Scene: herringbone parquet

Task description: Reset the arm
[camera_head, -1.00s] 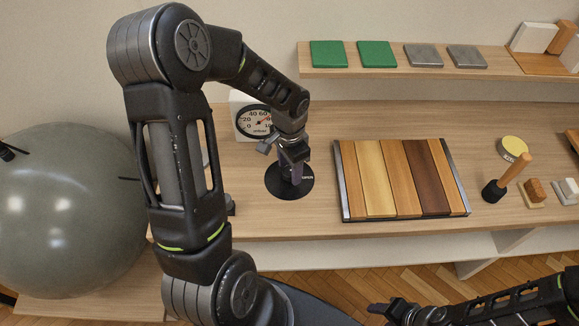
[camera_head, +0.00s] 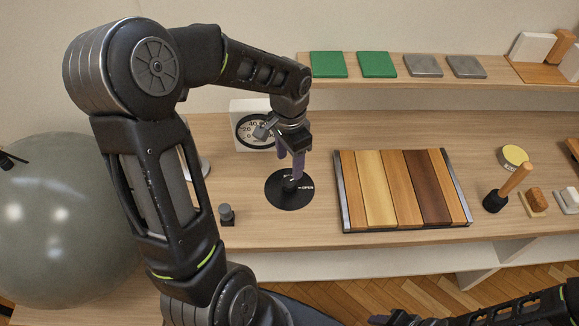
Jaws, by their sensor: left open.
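My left gripper (camera_head: 290,166) points down over a round black disc (camera_head: 285,200) on the wooden table, with its fingers above the disc's middle. It is open; I see no object held between the fingers. The disc has white lettering that reads "OPEN" and a small raised part at its centre, partly hidden behind the fingers. My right gripper (camera_head: 395,318) is at the bottom edge, dark and cut off by the frame, so its jaws cannot be made out.
A white dial gauge (camera_head: 240,116) stands behind the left gripper, partly covered. A small grey knob (camera_head: 227,214) is left of the disc. A grey ball (camera_head: 60,220) is at far left.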

